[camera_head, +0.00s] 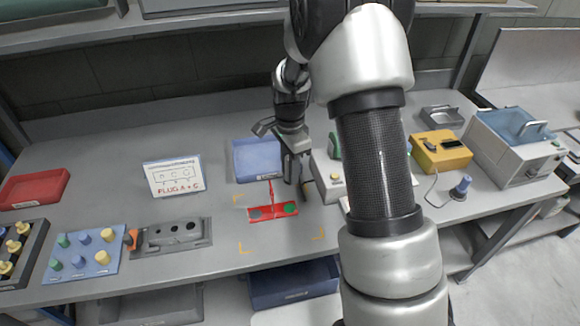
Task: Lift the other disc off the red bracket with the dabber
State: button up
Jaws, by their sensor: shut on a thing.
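The red bracket (271,208) lies on the grey bench between yellow corner marks, with a thin red upright part at its back. A green disc (291,208) sits on its right end. A darker grey round patch (255,213) shows on its left end; I cannot tell if it is a disc or a recess. My gripper (294,180) points down just behind and right of the bracket, close to the green disc. It is shut on a slim thing, likely the dabber, which is mostly hidden by the fingers. I cannot tell whether its tip touches anything.
A blue tray (257,160) lies behind the bracket. A sign (174,177) reading "PLUG A + C", a grey plate with holes (172,238) and a blue peg board (83,252) stand left. A yellow box (440,151) stands right. Bench in front of the bracket is clear.

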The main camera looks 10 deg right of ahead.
jog(key=shift+f+b, duration=3.65)
jog(key=shift+f, duration=2.4)
jog(key=shift+f, duration=0.25)
jog(key=shift+r, duration=0.2)
notch_tip(320, 180, up, 7)
jog(key=p, duration=0.4)
jog(key=shift+f, duration=0.15)
